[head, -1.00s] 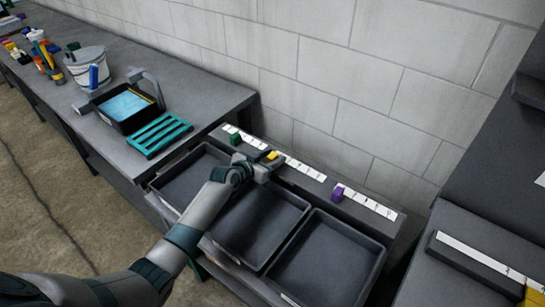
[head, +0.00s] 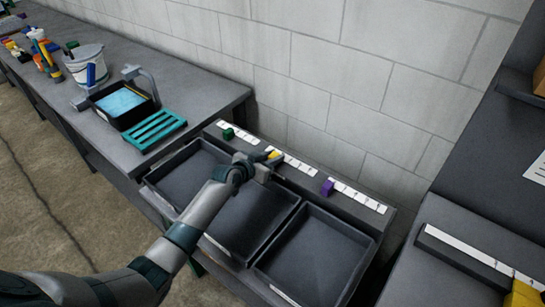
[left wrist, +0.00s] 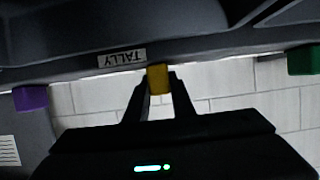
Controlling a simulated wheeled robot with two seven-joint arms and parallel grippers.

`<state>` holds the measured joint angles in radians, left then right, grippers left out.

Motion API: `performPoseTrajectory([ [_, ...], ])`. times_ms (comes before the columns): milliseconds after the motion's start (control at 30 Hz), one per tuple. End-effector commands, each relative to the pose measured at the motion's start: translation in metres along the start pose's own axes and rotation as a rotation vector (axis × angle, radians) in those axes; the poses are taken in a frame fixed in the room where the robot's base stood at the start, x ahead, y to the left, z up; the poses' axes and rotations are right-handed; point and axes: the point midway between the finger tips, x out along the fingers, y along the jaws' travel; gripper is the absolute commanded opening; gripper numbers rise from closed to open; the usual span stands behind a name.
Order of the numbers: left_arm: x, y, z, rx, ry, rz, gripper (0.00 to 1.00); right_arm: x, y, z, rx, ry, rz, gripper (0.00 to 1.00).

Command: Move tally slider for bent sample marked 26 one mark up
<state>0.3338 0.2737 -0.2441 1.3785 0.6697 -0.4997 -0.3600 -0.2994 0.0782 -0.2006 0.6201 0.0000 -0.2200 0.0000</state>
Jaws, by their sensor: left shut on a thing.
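A tally rail with white marked strips (head: 299,164) runs along the wall behind three dark trays. It carries a green slider (head: 228,134), a yellow slider (head: 275,155) and a purple slider (head: 327,187). My left gripper (head: 268,158) is shut on the yellow slider, at the left part of the middle strip. In the left wrist view the yellow slider (left wrist: 158,79) sits between the fingertips, near a TALLY label (left wrist: 122,59), with the purple slider (left wrist: 31,98) left and the green one (left wrist: 302,60) right. My right gripper is not in view. No number 26 is readable.
The middle tray (head: 247,222) lies under my left arm; the left tray (head: 187,172) and right tray (head: 314,262) flank it. All look empty. On the left bench stand a teal rack (head: 155,130), a blue-filled black tub (head: 124,106) and a bucket (head: 84,65).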

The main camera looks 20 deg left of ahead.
Motion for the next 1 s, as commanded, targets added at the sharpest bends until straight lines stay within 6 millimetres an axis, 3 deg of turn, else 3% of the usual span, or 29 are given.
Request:
performPoseTrajectory([
  [200, -0.001, -0.002, -0.001, 0.004, 0.0, -0.002, 0.0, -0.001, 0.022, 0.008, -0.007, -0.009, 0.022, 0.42],
  [300, -0.001, -0.002, -0.001, 0.004, 0.001, -0.002, 0.0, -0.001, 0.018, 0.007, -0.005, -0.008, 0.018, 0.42],
  [333, -0.001, -0.002, -0.001, 0.004, 0.001, -0.002, 0.27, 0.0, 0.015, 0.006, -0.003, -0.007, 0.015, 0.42],
  [400, -0.001, -0.002, -0.001, 0.004, 0.0, -0.002, 0.41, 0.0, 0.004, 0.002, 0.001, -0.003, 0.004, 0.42],
  [567, 0.0, -0.001, -0.001, 0.003, 0.0, -0.001, 0.41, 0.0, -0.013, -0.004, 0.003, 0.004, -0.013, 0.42],
  [1000, -0.013, -0.002, 0.0, 0.003, 0.001, -0.001, 0.41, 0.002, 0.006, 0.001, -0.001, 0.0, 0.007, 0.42],
])
